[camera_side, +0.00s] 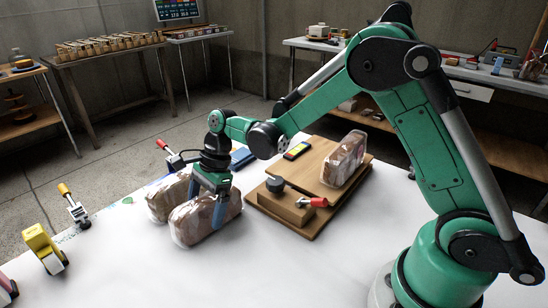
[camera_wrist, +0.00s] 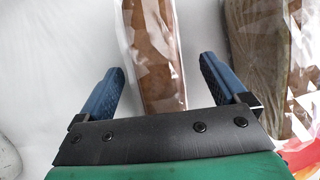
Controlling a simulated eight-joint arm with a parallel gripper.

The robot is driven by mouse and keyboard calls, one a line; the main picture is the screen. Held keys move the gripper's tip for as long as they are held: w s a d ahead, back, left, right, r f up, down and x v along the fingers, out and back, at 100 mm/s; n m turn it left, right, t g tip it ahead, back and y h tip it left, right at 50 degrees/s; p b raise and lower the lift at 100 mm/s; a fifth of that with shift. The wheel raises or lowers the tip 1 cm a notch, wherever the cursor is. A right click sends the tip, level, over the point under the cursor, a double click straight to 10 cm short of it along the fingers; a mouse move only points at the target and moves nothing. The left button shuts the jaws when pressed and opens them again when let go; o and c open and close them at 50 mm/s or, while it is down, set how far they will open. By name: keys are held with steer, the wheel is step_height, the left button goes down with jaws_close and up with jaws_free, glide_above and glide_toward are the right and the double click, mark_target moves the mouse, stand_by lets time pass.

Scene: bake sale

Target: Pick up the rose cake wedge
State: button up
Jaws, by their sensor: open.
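A pink piece (camera_side: 6,289), which looks like the rose cake wedge, is cut off by the left edge of the side view. It does not show clearly in the wrist view. My gripper (camera_side: 209,204) is far to its right, pointing down over a plastic-wrapped loaf (camera_side: 188,224). In the wrist view the blue fingers of my gripper (camera_wrist: 160,90) are apart, one on each side of a brown wrapped loaf (camera_wrist: 154,48). Gaps show between the fingers and the brown loaf body. Whether they touch the clear wrap, I cannot tell.
A second wrapped loaf (camera_side: 163,203) is close behind the first. A third (camera_side: 345,160) stands on a wooden board (camera_side: 310,225). A yellow wedge-shaped piece (camera_side: 42,246) and a yellow-handled clamp (camera_side: 75,207) are at left. The white table (camera_side: 270,275) is clear in front.

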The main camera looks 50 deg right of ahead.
steer(key=shift+f, duration=0.35)
stand_by(0.6)
steer(key=c, duration=0.8)
